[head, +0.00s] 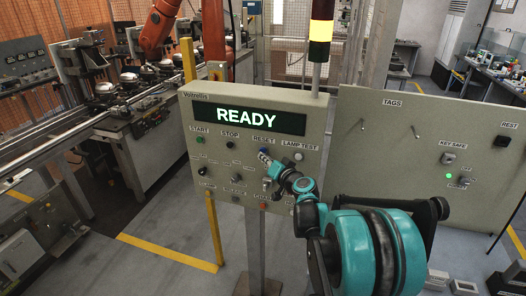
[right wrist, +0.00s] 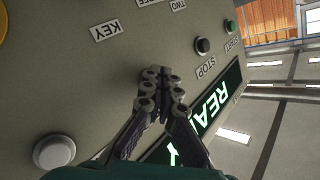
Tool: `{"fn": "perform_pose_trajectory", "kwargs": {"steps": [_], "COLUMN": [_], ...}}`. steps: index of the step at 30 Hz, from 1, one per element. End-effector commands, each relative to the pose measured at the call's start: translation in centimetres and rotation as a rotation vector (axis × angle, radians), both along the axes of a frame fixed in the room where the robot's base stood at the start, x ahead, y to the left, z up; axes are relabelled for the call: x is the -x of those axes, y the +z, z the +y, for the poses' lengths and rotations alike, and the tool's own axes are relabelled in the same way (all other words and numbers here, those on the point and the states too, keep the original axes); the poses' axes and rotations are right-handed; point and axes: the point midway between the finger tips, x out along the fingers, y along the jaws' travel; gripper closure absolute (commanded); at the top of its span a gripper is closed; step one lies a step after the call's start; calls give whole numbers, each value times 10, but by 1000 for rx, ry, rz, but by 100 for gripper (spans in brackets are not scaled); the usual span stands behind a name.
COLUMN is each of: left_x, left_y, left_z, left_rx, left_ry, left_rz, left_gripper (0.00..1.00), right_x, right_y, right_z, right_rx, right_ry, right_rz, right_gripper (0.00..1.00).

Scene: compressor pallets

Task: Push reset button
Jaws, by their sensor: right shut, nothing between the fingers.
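The grey control panel (head: 240,105) stands upright with a lit display (head: 236,117) reading READY. Under the RESET label (head: 264,141) a small blue reset button (head: 263,151) shows just above my right gripper (head: 265,158). That gripper is shut and empty, its tips at or very near the button; I cannot tell whether they touch it. In the right wrist view the shut fingers (right wrist: 162,78) point at the panel face and hide the button. My left gripper is not in view.
Beside the reset button are a black STOP button (head: 229,144), a green START button (head: 199,140) and a white LAMP TEST button (head: 298,157). Switches sit below. A lit yellow signal tower (head: 320,45) rises behind; a TAGS board (head: 400,150) stands right.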

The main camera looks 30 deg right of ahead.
Motion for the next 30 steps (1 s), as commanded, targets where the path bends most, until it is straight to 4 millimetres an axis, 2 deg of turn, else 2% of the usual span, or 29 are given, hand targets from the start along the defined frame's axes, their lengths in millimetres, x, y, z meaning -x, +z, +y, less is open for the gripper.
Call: {"fn": "perform_pose_trajectory", "kwargs": {"steps": [16, 30], "left_x": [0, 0], "left_y": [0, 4], "left_z": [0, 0], "left_rx": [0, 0], "left_ry": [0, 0], "left_rz": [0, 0], "left_gripper": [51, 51], "right_x": [9, 40], "right_y": [0, 0], "right_z": [11, 47], "right_rx": [0, 0], "right_ry": [1, 1], "right_rz": [0, 0], "right_gripper": [100, 100]}}
